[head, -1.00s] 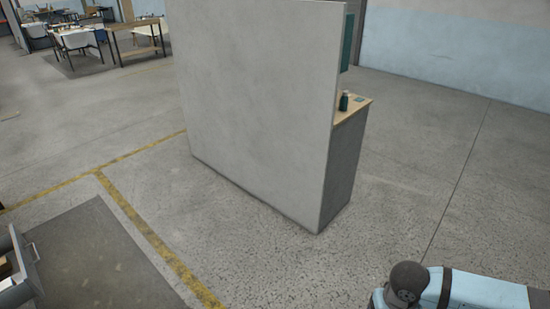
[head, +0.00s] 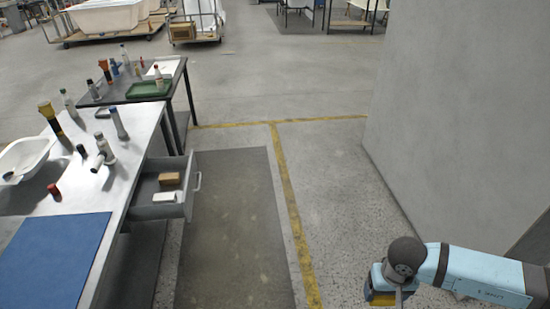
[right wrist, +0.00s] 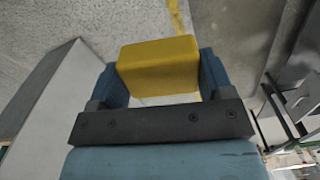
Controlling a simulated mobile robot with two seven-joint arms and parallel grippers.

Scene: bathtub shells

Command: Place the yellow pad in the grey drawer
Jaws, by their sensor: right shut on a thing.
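The yellow pad (right wrist: 160,65) is clamped between the two blue fingers of my right gripper (right wrist: 162,80) in the right wrist view. In the head view a bit of the yellow pad (head: 381,299) shows under my right gripper (head: 388,288) at the bottom right, held over the floor. The grey drawer (head: 160,211) stands pulled open from the workbench at left, with its handle facing right. A brown block (head: 170,179) and a white block (head: 166,197) lie inside it. My right gripper is well right of the drawer. My left gripper is not in view.
The workbench (head: 140,135) carries bottles, a white basin (head: 22,158) and a blue mat (head: 55,258). A second table (head: 175,68) with a green tray (head: 150,89) stands behind it. A dark floor mat (head: 225,230) lies clear beside the drawer. A grey partition (head: 455,105) stands at right.

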